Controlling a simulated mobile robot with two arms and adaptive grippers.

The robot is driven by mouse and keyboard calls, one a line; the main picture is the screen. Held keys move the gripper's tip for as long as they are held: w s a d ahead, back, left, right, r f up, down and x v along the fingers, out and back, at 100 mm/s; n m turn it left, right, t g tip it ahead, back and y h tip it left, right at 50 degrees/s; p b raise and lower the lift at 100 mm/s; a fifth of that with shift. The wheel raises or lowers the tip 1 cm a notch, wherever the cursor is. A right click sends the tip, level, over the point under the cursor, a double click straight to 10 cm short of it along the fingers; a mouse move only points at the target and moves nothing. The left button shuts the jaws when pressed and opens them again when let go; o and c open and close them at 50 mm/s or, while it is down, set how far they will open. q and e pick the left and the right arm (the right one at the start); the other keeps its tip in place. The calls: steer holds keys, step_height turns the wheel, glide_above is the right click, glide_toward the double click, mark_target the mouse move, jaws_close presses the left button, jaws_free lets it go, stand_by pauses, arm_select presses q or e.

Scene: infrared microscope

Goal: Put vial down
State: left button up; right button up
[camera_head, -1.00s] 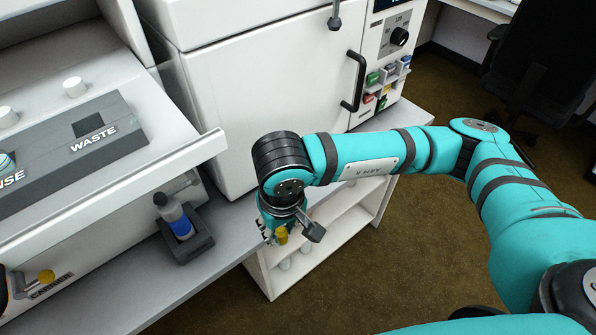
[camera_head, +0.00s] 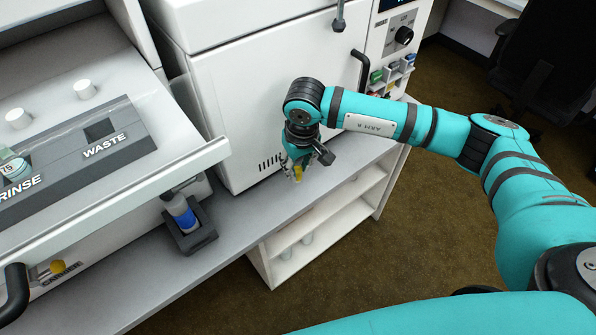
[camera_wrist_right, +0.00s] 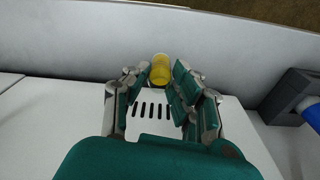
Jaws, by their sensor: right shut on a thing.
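My right gripper (camera_head: 298,176) is in front of the white instrument's vent, over the grey bench (camera_head: 243,213). It is shut on a small vial (camera_head: 298,173) with a yellow top. In the right wrist view the yellow top (camera_wrist_right: 160,68) shows between the two fingers (camera_wrist_right: 160,85), with the bench beyond it. The lower part of the vial is hidden, and I cannot tell whether it touches the bench. My left gripper is not in view.
A dark holder (camera_head: 196,239) with a blue-labelled bottle (camera_head: 181,213) stands on the bench to the left. The white instrument (camera_head: 245,95) rises close behind my gripper. A white shelf unit (camera_head: 345,207) is under the bench edge. Bare bench lies between holder and gripper.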

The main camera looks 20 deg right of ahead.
mark_target(299, 169)
step_height(299, 169, down, 3)
steer(key=shift+f+p, duration=0.1)
steer(key=shift+p, duration=0.4)
steer(key=shift+f, duration=0.1)
steer(key=shift+f+b, duration=0.2)
steer(key=shift+b, duration=0.15)
steer(key=o, duration=0.9)
steer(key=shift+r, duration=0.1)
steer(key=shift+r+p, duration=0.15)
steer(key=shift+p, duration=0.15)
step_height(299, 169, up, 12)
steer(key=s+b, duration=0.1)
steer(key=b, duration=0.1)
steer(key=shift+s+d, duration=0.15)
steer(key=shift+s, duration=0.1)
